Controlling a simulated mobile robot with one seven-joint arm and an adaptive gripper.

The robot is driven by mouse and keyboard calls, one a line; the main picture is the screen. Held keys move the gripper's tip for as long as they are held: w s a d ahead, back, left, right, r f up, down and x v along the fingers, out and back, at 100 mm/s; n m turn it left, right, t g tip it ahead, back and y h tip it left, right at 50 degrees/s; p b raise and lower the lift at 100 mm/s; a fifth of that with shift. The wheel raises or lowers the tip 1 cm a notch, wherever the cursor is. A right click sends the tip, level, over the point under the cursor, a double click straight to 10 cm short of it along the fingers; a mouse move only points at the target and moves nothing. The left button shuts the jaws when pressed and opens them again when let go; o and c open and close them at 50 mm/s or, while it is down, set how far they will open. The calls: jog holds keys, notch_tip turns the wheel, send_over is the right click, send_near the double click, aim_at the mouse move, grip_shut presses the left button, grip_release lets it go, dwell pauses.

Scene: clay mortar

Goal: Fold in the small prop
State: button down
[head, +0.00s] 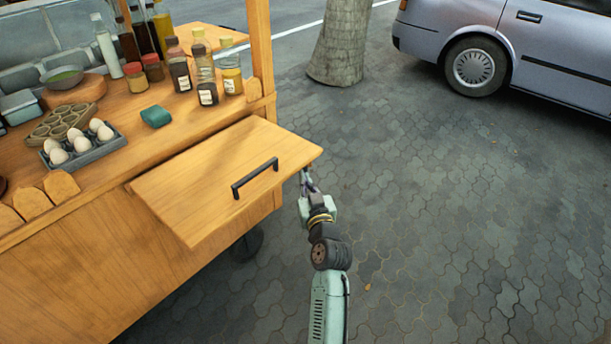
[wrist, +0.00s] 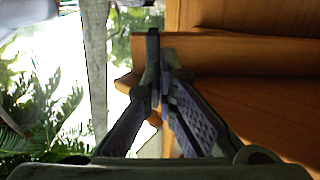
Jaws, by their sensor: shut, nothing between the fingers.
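The cart's wooden leaf (head: 205,172) with a black bar handle (head: 254,177) stands out from the cart's side, roughly level. My gripper (head: 305,173) is just below and beside the leaf's right corner. In the wrist view my gripper (wrist: 158,75) has its fingertips together, with nothing between them. Behind the fingers, a wooden bar (wrist: 235,52) runs to the right and a short wooden end (wrist: 125,83) sticks out to the left. I cannot tell which of these, if either, is the small prop. In the head view the leaf hides its underside.
A cart post (head: 260,45) rises behind the leaf. The paving (head: 450,200) to the right is clear, with a tree trunk (head: 340,45) and car (head: 500,45) beyond.

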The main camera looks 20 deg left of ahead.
jog(key=shift+w+a, duration=0.15)
jog(key=shift+w, duration=0.05)
jog(key=w+a+n+g+y+b, duration=0.3)
jog(key=w+a+b, duration=0.2)
jog(key=w+b, duration=0.4)
jog(key=b, duration=0.3)
jog(key=shift+w+a+y+b, duration=0.2)
jog(key=shift+w+y+b, duration=0.1)
